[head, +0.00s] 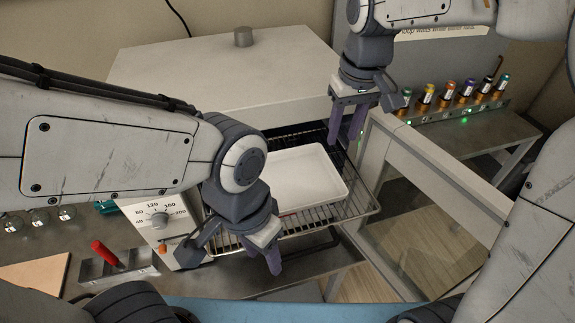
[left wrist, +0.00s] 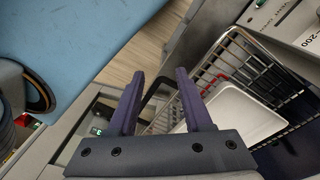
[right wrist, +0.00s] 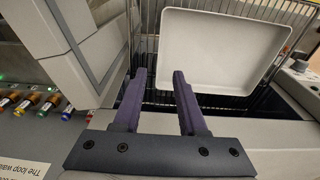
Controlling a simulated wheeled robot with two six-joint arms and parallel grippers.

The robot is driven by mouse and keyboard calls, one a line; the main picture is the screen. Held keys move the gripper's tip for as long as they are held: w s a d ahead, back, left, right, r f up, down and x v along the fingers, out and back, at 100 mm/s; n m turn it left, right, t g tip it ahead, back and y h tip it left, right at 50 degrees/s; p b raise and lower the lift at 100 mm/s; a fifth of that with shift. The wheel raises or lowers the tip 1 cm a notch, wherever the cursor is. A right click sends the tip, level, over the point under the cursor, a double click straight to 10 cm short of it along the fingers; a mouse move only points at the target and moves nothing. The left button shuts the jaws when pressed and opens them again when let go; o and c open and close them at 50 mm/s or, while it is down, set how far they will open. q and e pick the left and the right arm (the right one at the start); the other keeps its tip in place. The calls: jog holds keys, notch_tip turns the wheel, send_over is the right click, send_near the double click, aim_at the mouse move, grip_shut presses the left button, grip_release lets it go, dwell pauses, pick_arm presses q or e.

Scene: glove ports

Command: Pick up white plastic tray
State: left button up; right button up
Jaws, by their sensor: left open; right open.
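The white plastic tray (head: 306,176) lies on a pulled-out wire rack (head: 330,211) in front of the open oven. It also shows in the left wrist view (left wrist: 236,112) and the right wrist view (right wrist: 222,48). My left gripper (head: 270,262) is open and empty at the rack's front left, apart from the tray; its fingers show in the left wrist view (left wrist: 157,100). My right gripper (head: 347,120) is open and empty above the tray's back right side; its fingers show in the right wrist view (right wrist: 160,100). My left arm hides part of the rack's left side.
The oven body (head: 225,75) stands behind the rack, with a dial panel (head: 158,218) at left. The open door (head: 440,180) is at right. A row of vials (head: 455,98) stands beyond it. A red-handled tool (head: 106,254) lies at lower left.

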jog(key=p, duration=0.1)
send_over(333, 166)
jog(key=f, duration=0.5)
jog(key=shift+s+d, duration=0.25)
jog(key=shift+f+p, duration=0.4)
jog(key=shift+f, duration=0.1)
notch_tip(333, 166, down, 4)
jog(key=shift+w+a+r+p, duration=0.15)
jog(key=shift+p, duration=0.55)
jog(key=shift+f, duration=0.35)
pick_arm(q)
jog(key=r, duration=0.3)
jog(key=shift+w+a+r, duration=0.15)
jog(key=shift+w+a, duration=0.05)
jog(key=shift+w, duration=0.1)
pick_arm(e)
grip_shut()
